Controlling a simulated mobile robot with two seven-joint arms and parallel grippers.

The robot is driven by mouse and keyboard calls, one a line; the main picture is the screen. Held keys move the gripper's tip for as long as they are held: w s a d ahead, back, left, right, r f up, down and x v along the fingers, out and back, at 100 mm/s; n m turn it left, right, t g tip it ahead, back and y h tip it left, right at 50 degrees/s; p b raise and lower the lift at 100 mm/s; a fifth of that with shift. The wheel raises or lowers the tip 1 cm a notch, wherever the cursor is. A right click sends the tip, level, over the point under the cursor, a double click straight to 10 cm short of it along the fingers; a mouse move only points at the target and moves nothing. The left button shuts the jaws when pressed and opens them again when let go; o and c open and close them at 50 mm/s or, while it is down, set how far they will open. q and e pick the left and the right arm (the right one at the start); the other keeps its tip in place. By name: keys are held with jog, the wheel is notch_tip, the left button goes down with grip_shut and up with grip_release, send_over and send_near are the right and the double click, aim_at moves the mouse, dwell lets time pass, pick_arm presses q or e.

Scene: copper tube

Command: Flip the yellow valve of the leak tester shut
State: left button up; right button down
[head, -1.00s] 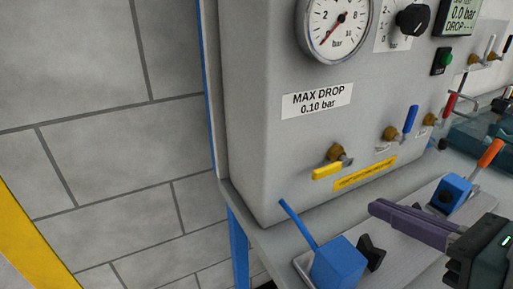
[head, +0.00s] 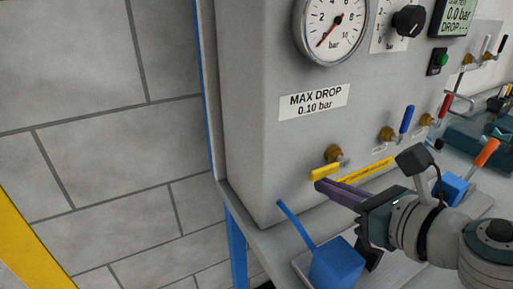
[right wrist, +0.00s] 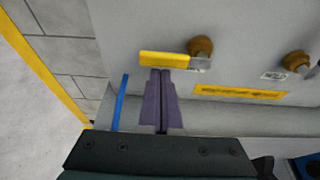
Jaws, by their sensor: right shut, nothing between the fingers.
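The leak tester (head: 260,140) is a grey cabinet. Its yellow valve has a brass body (head: 334,153) low on the front and a yellow lever (head: 325,172) pointing left, roughly level. In the right wrist view the lever (right wrist: 165,58) lies across the upper middle, left of its brass body (right wrist: 201,46). My right gripper (head: 318,185) is shut and empty, its purple fingertips just below the lever. In the right wrist view the fingertips (right wrist: 161,71) are at the lever's lower edge; I cannot tell whether they touch. My left gripper is not in view.
A blue-lever valve (head: 406,120) and a red-lever valve (head: 446,106) sit to the right on the panel. Another blue block (head: 453,187) with an orange lever (head: 487,152) is farther right.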

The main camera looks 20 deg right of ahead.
jog(key=shift+a+r+m+y, duration=0.1)
jog(key=shift+r+m+y, duration=0.25)
jog(key=shift+m, duration=0.25)
dwell(0.4)
jog(key=shift+r, duration=0.1)
jog(key=shift+r+m+y+b, duration=0.6)
jog(key=shift+m+y+b, duration=0.05)
jog(key=shift+m, duration=0.55)
jog(key=d+r+m+y+b, duration=0.1)
jog(key=m, duration=0.2)
jog(key=d+r+m+t+y+b, duration=0.1)
jog(key=r+m, duration=0.1)
jog(key=m, duration=0.2)
jog(key=d+r+m+t+y+b, duration=0.1)
jog(key=m+y, duration=0.1)
jog(key=m, duration=0.2)
jog(key=shift+w+d+r, duration=0.15)
jog(key=shift+d+r, duration=0.1)
jog(key=shift+d, duration=0.05)
jog(key=shift+d, duration=0.1)
